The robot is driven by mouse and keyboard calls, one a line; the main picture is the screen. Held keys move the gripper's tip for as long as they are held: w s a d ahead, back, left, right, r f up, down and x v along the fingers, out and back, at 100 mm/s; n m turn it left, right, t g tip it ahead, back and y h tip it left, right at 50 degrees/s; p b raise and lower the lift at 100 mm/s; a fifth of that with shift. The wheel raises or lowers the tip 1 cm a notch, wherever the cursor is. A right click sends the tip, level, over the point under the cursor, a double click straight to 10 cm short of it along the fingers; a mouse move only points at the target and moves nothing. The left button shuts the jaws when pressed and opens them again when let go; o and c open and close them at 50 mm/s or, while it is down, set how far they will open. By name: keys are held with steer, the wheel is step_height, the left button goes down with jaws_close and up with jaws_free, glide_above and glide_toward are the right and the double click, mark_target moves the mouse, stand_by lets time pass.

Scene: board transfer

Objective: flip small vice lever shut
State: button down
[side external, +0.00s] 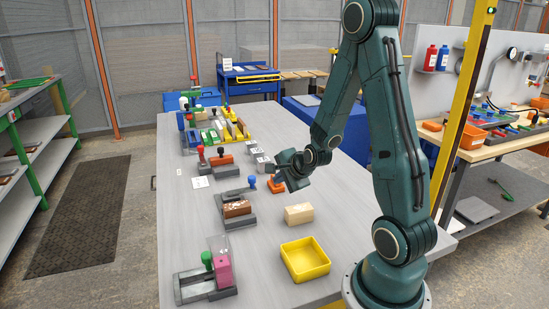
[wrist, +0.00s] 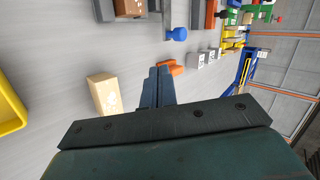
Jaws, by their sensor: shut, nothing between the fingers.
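Several grey vices with ball-topped levers stand in a row along the table; I cannot tell for sure which is the small one. The nearest to my gripper holds a brown block (side external: 237,209) and has a blue lever knob (side external: 252,181), also in the wrist view (wrist: 176,34). At the front a vice holds a pink block (side external: 224,270) and has a green knob (side external: 207,259). My gripper (wrist: 158,72) is shut and empty, above the table, right of the blue knob. An orange piece (wrist: 175,67) lies partly behind its fingertips.
A pale wooden block (side external: 299,214) and a yellow tray (side external: 305,261) sit to the front right. Small pale blocks (side external: 256,156) stand behind my gripper. More vices and coloured parts crowd the far end. Bare tabletop lies around the wooden block.

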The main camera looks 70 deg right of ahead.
mark_target(255, 183)
steer(key=shift+w+f, duration=0.1)
steer(key=x, duration=1)
steer(key=shift+d, duration=0.1)
steer(key=shift+w+d, duration=0.45)
steer(key=shift+w, duration=0.35)
steer(key=shift+w+d, duration=0.5)
steer(key=shift+w, duration=0.35)
steer(key=shift+d, duration=0.2)
